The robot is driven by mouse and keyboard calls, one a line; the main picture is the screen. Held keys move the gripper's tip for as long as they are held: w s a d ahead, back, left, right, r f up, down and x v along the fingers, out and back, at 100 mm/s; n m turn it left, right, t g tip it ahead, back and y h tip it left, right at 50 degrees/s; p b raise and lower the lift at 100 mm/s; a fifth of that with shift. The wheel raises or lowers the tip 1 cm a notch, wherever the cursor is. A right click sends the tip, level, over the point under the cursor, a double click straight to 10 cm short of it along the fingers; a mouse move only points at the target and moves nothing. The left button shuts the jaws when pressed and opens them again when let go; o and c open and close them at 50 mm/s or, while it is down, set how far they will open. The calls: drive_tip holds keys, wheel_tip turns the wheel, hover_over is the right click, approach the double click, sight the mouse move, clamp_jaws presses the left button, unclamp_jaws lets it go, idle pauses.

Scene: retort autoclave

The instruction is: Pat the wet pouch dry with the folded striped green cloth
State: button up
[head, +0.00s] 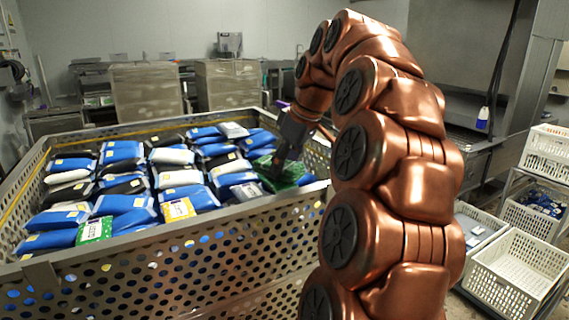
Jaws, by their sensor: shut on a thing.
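The folded green cloth (284,179) is in the right part of a perforated metal basket, low over the pouches. My gripper (279,162) is above it, pointing down, and is shut on the cloth. The cloth's stripes are too small to make out clearly. Pouches (180,178) in blue, white and black lie in rows in the basket. I cannot tell which pouch is wet; whatever lies under the cloth is hidden. My arm covers the basket's right end.
The basket's perforated wall (200,262) rises around the pouches. White crates (515,262) stand on a rack at the right. A spray bottle (483,117) stands on a steel counter behind. Metal carts (146,92) stand at the back.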

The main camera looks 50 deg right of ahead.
drive_tip(key=shift+f+b, duration=0.35)
drive_tip(key=shift+f, duration=0.15)
idle(0.9)
drive_tip(key=shift+r+p, duration=1.65)
drive_tip(key=shift+r, duration=1.9)
drive_tip(key=shift+f, duration=0.15)
drive_tip(key=shift+d+b+x, duration=0.2)
drive_tip(key=shift+b+x, duration=0.4)
drive_tip(key=shift+x, duration=0.4)
drive_tip(key=shift+d+b+x, duration=0.2)
drive_tip(key=shift+b+x, duration=0.4)
drive_tip(key=shift+x, duration=0.45)
drive_tip(key=shift+d+b+x, duration=0.2)
drive_tip(key=shift+b+x, duration=0.4)
drive_tip(key=shift+x, duration=0.4)
drive_tip(key=shift+f+b, duration=0.5)
drive_tip(key=shift+f, duration=0.2)
